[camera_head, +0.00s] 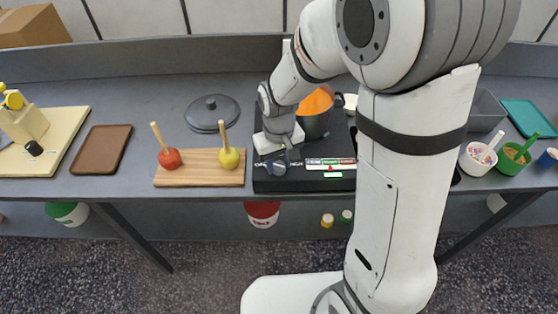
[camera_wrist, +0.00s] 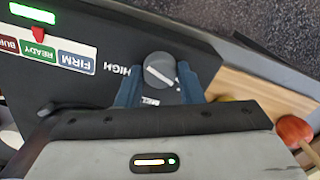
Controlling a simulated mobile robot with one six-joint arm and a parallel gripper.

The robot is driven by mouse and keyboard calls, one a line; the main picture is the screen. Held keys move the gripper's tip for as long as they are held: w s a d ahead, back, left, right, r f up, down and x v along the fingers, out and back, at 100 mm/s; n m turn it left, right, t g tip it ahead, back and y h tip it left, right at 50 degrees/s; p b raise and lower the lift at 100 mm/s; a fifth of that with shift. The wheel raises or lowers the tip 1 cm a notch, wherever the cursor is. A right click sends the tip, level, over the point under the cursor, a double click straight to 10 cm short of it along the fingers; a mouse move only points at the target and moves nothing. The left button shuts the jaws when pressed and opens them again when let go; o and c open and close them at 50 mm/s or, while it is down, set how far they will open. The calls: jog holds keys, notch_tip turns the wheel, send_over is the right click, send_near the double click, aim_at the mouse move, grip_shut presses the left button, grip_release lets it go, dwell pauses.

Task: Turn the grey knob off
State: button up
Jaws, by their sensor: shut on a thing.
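The grey knob (camera_wrist: 158,72) sits on the black stove's (camera_wrist: 90,20) front panel, with a white pointer line across its face. The word HIGH is printed beside it, and another label is partly hidden. My gripper (camera_wrist: 160,86) has its two blue fingers on either side of the knob, shut on it. In the head view my gripper (camera_head: 277,160) is at the front left of the stove (camera_head: 300,183), and the knob is mostly hidden there. A strip reading FIRM, READY and a partly cut-off red label has a red marker at READY. A green light glows beside it.
A pot (camera_head: 316,122) with orange contents stands on the stove behind my gripper. A wooden board (camera_head: 200,179) with a red and a yellow apple on sticks is close on the left. A dark lid (camera_head: 212,113) lies behind it. White and green tubs stand at the right.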

aim_at(282, 166)
jog(key=o, duration=1)
jog(key=shift+c, duration=0.2)
jog(key=shift+d+r, duration=0.1)
jog(key=shift+r, duration=3.8)
jog(key=shift+s+d+r, duration=0.1)
jog(key=shift+d+r, duration=0.1)
jog(key=shift+d, duration=0.05)
jog(key=s+d+r+m+t, duration=0.3)
jog(key=s+d+r, duration=0.3)
jog(key=s+d, duration=0.5)
jog(key=shift+s+d+r+m, duration=0.15)
jog(key=shift+s+d+m, duration=0.2)
jog(key=shift+s+m, duration=0.35)
